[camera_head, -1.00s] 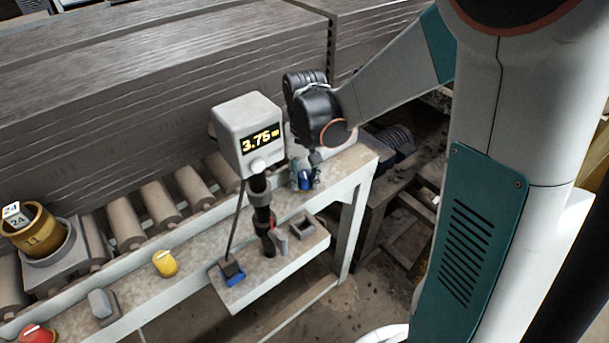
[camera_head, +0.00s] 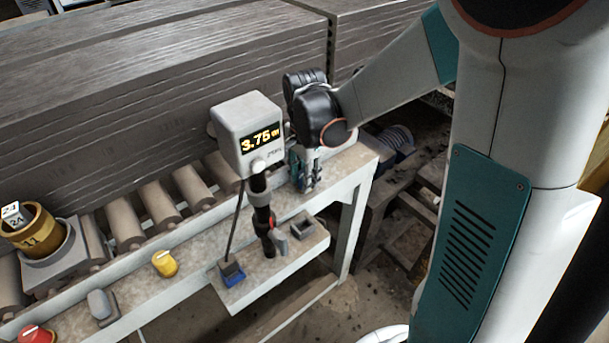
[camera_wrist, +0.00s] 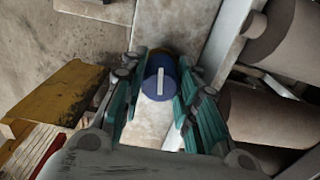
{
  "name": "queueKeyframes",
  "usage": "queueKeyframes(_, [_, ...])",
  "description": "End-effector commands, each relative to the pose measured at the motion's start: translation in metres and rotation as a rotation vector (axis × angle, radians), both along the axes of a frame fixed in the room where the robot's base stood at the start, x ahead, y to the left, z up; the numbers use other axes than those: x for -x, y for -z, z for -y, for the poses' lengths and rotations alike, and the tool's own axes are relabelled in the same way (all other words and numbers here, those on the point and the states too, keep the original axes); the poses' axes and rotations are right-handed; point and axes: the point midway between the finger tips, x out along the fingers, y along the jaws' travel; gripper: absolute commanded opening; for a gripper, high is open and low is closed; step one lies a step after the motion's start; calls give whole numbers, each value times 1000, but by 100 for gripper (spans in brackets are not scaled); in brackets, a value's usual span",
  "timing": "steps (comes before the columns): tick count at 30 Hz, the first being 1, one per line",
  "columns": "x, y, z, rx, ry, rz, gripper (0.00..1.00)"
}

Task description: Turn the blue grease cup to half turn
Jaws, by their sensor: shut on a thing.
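The blue grease cup (camera_wrist: 151,86) shows in the wrist view as a round blue cap with a white bar across its top. The bar runs nearly along the picture's vertical, leaning slightly right at its top. My gripper (camera_wrist: 158,92) has its teal fingers on both sides of the cup, shut on it. In the head view my gripper (camera_head: 304,184) points down at the right end of the pale bench rail (camera_head: 225,218), and its fingers hide most of the cup there.
A grey display box (camera_head: 240,112) reading 3.75 stands on a black post just left of my gripper. A yellow knob (camera_head: 164,263), a grey switch (camera_head: 102,304) and a red knob (camera_head: 38,335) line the rail further left. Rollers (camera_head: 160,202) lie behind.

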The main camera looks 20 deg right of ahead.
Motion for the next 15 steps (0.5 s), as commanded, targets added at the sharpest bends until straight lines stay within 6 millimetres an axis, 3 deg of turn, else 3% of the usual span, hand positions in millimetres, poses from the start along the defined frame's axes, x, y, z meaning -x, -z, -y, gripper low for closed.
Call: queueKeyframes(15, [-1, -1, 0, 0, 205, 2, 5])
